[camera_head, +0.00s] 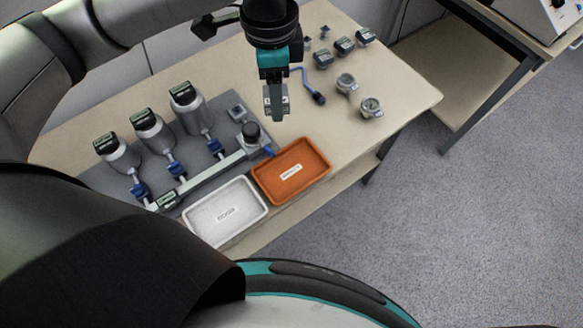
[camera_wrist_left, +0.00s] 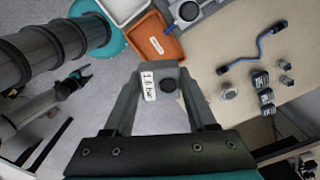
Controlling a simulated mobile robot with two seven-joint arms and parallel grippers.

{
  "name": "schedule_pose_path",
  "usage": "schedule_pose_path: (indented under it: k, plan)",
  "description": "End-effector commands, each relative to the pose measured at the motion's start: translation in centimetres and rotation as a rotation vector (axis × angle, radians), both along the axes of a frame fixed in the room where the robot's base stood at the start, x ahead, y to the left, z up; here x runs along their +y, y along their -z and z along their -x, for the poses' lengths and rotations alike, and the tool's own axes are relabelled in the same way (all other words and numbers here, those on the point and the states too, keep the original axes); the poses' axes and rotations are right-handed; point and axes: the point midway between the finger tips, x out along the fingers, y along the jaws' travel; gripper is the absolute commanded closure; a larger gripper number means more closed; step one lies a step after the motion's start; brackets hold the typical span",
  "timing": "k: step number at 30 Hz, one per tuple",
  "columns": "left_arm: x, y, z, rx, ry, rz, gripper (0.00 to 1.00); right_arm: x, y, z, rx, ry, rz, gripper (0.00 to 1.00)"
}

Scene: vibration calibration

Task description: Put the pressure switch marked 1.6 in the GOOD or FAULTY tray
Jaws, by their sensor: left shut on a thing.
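My left gripper (camera_head: 275,108) is shut on the pressure switch (camera_head: 284,104), a small grey block held above the table. In the left wrist view the switch (camera_wrist_left: 171,72) sits between the fingers, with a white label that seems to read 1.6 bar and a dark round port. The orange tray (camera_head: 308,149) lies below and right of the gripper in the head view; its label looks like FAULTY. The white tray (camera_head: 198,234), whose label looks like GOOD, is left of it. Both look empty. What seems my right gripper (camera_wrist_left: 78,76) is small and unclear in the wrist view.
A grey plate (camera_head: 102,180) carries several cylinders with displays, blue valves and a pipe ending in a dark knob (camera_head: 251,132). A blue hose (camera_head: 305,82) lies right of the left gripper. Several gauges and switches (camera_head: 345,83) stand at the back right. The table's right corner is clear.

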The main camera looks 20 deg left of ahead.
Motion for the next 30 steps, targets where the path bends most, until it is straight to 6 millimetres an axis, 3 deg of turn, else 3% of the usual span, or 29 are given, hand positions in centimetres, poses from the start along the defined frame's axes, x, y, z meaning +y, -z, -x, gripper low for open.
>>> schedule_pose_path:
  k: [9, 15, 23, 26, 30]
  plan:
    - [-1.6, 1.8, 0.0, 0.002, 0.599, -0.001, 1.0, 0.5, -0.8, 0.3, 0.004, -0.001, -0.006, 0.32]
    - [-2.3, 2.7, 0.1, 0.002, 0.894, -0.002, 1.0, 0.1, -1.0, 0.2, 0.005, -0.002, -0.002, 0.32]
    - [-2.6, 3.8, 0.2, 0.003, 1.05, -0.004, 1.0, -0.2, -1.0, 0.1, 0.002, -0.003, 0.003, 0.32]
    - [-2.6, 5.6, 0.2, 0.006, 1.057, -0.004, 1.0, -0.2, -0.4, 0.0, 0.002, -0.003, 0.003, 0.32]
    - [-2.6, 9.5, 0.3, 0.007, 1.055, -0.005, 1.0, -0.2, 0.6, 0.0, 0.0, -0.003, 0.003, 0.32]
